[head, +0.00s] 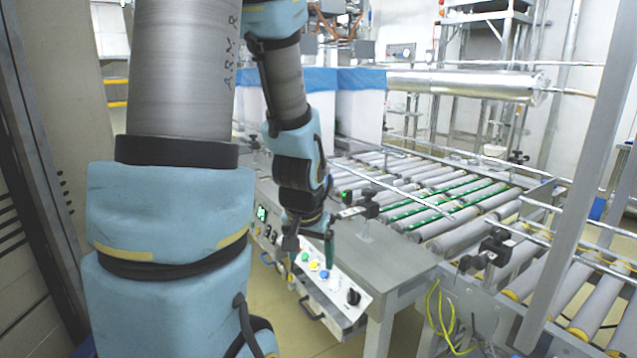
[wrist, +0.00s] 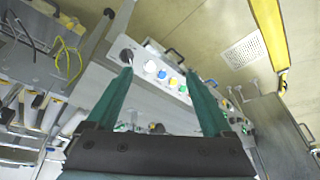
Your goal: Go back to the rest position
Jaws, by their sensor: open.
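My gripper (head: 312,246) hangs at the end of my blue and grey arm, by the control panel (head: 343,303) at the front of the conveyor station. In the wrist view, its two green fingers are spread apart with nothing between them (wrist: 160,78). Beyond the fingers, the panel shows a black knob (wrist: 126,56) and white, blue and yellow buttons. Whether the fingers touch the panel cannot be told; they look apart from it. My arm hides part of the station in the head view.
A roller conveyor (head: 455,205) with green light lines runs behind the grey station table (head: 385,258). White bins with blue liners (head: 360,105) stand at the back. A vertical grey post (head: 578,185) stands at right. Yellow cables (head: 435,310) hang below the table. Floor shows in front of the panel.

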